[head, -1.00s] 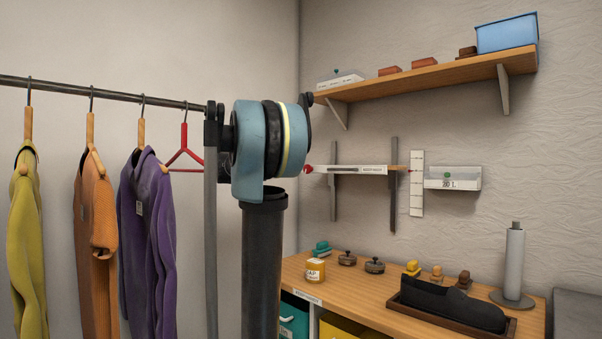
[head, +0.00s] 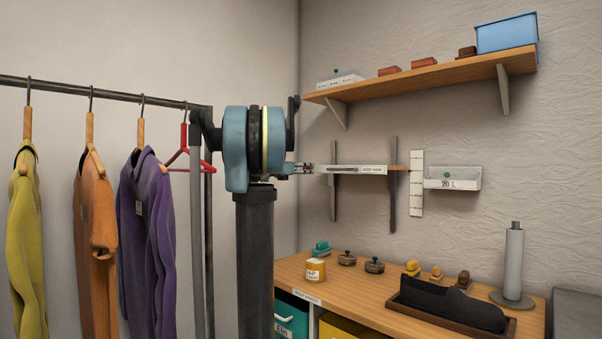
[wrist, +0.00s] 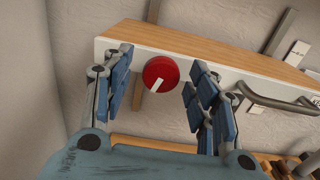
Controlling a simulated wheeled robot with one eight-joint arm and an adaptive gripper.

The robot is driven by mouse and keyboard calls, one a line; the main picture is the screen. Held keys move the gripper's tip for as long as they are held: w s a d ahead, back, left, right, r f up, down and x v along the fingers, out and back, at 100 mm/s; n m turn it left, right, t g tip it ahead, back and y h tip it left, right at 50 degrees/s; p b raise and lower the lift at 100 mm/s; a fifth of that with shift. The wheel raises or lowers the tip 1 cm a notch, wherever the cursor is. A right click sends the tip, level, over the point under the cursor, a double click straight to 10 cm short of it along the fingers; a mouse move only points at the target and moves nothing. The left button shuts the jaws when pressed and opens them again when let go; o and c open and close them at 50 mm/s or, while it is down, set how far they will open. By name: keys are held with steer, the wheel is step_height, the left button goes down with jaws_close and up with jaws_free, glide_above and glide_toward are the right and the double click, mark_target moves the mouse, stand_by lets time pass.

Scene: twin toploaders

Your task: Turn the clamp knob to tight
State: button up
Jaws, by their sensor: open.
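In the wrist view, the clamp knob (wrist: 162,68) is a round red knob on the white front edge of a wooden wall shelf (wrist: 200,47). A short white pointer mark on it runs toward the picture's lower left. My gripper (wrist: 158,75) is open, with one blue-padded finger on each side of the knob. The right finger is closer to the knob than the left; no clear contact shows. In the head view my gripper (head: 299,168) is at the left end of the shelf's white front (head: 360,170), and the knob is hidden there.
A grey bar handle (wrist: 275,98) is just right of my right finger in the wrist view. A garment rail (head: 100,92) stands left of my arm.

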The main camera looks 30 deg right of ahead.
steer(key=c, duration=1)
steer(key=shift+c, duration=0.2)
steer(key=m, duration=3.1)
steer(key=shift+s+f+m, duration=0.1)
steer(key=shift+f+m, duration=0.2)
steer(key=shift+f, duration=0.1)
